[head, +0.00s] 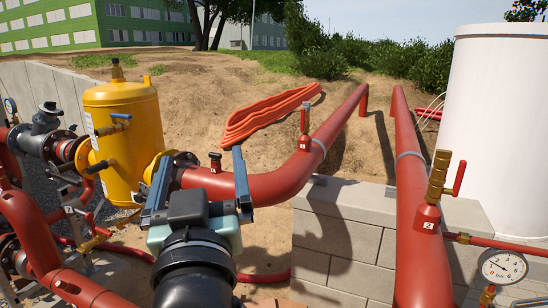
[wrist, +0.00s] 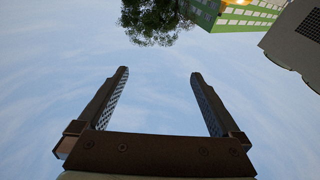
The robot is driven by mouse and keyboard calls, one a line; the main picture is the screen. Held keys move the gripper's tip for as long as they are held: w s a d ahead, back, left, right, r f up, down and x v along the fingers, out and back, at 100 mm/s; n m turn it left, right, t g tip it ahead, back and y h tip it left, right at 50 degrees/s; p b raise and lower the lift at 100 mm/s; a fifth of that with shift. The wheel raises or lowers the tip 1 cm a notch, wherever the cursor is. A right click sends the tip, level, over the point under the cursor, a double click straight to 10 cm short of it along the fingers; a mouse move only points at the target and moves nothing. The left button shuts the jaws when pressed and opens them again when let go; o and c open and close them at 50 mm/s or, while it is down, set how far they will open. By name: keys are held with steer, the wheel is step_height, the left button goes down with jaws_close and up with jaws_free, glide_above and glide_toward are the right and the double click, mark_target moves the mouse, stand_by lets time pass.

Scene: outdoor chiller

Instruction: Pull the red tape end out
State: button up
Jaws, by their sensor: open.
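A long orange-red folded strip (head: 262,113) lies in flat layers on the sandy ground behind the pipes in the head view. It may be the red tape; I cannot tell, and no loose end stands out. My gripper (head: 200,156) is open and empty, in front of the red pipe and well nearer than the strip. Its two fingers point away from me and stand wide apart. In the wrist view my gripper (wrist: 159,73) has only sky between its fingers, and no tape shows there.
A yellow tank (head: 122,135) stands left of my gripper. A thick red pipe (head: 262,187) with valves runs behind it. A grey block wall (head: 345,235) is at the right, with a second red pipe (head: 408,170), a gauge (head: 502,266) and a white tank (head: 498,110).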

steer(key=s+d+r+m+t+h, duration=0.1)
steer(key=s+d+r+t, duration=0.2)
steer(key=s+r, duration=0.3)
steer(key=s+d+r+m+t+h, duration=0.2)
steer(key=s+d+r+t, duration=0.2)
steer(key=r, duration=0.6)
steer(key=s+d, duration=0.2)
steer(key=shift+s+r+h, duration=0.3)
steer(key=shift+r, duration=0.05)
steer(key=shift+w+d, duration=0.1)
